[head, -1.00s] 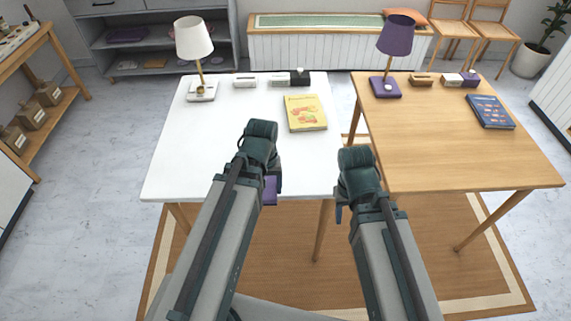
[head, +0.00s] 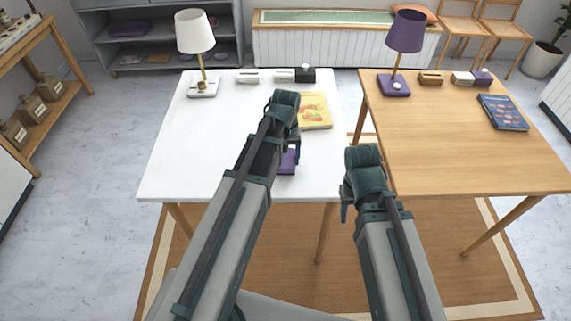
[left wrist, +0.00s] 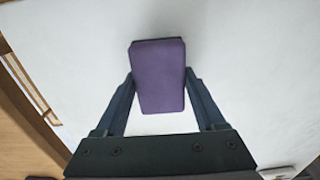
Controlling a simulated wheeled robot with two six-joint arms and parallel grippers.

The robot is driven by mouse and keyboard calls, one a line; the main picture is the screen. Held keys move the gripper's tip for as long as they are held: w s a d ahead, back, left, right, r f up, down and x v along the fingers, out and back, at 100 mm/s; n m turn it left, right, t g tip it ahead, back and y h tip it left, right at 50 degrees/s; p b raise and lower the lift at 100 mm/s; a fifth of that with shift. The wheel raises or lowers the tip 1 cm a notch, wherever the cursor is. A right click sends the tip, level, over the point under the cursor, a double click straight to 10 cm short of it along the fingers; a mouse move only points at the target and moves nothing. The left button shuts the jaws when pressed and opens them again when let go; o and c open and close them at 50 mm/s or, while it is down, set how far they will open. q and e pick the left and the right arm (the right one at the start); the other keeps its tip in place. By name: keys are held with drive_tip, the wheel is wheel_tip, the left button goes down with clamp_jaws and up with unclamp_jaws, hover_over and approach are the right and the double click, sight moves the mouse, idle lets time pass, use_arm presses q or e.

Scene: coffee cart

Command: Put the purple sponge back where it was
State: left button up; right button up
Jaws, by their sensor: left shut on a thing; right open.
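The purple sponge (left wrist: 158,80) is between the two fingers of my left gripper (left wrist: 158,88) in the left wrist view, which is shut on it. In the head view the sponge (head: 288,161) shows partly below my left gripper (head: 292,150), over the right front part of the white table (head: 190,160). My arm hides the rest of it. I cannot tell whether the sponge touches the tabletop. My right gripper (head: 346,203) is open and empty, near the front left corner of the wooden table, with its fingers mostly hidden.
A white lamp (head: 195,45), small boxes (head: 248,76) and a yellow book (head: 315,112) are on the white table. The wooden table (head: 450,150) carries a purple lamp (head: 404,45) and a blue book (head: 503,112). A gap separates the tables.

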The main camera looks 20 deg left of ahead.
sight(286, 158)
use_arm(q)
wheel_tip(286, 158, down, 2)
drive_tip(key=shift+f+b, duration=0.2)
drive_tip(key=shift+b, duration=0.55)
drive_tip(key=shift+r, duration=0.15)
use_arm(e)
wheel_tip(286, 158, down, 2)
drive_tip(key=shift+a+f, duration=0.1)
drive_tip(key=shift+a, duration=0.05)
use_arm(q)
drive_tip(key=o, duration=0.7)
drive_tip(key=shift+f, duration=0.25)
drive_tip(key=o, duration=0.5)
drive_tip(key=shift+r, duration=0.1)
drive_tip(key=shift+c, duration=0.2)
use_arm(e)
drive_tip(key=shift+f, duration=0.1)
use_arm(q)
drive_tip(key=shift+r, duration=0.1)
wheel_tip(286, 158, up, 12)
drive_tip(key=p, duration=1.2)
drive_tip(key=shift+r, duration=0.1)
drive_tip(key=s+d+m+y, duration=0.1)
drive_tip(key=s+d+m, duration=0.6)
drive_tip(key=s+d, duration=0.3)
drive_tip(key=s, duration=0.4)
drive_tip(key=shift+s+d, duration=0.2)
use_arm(e)
wheel_tip(286, 158, up, 12)
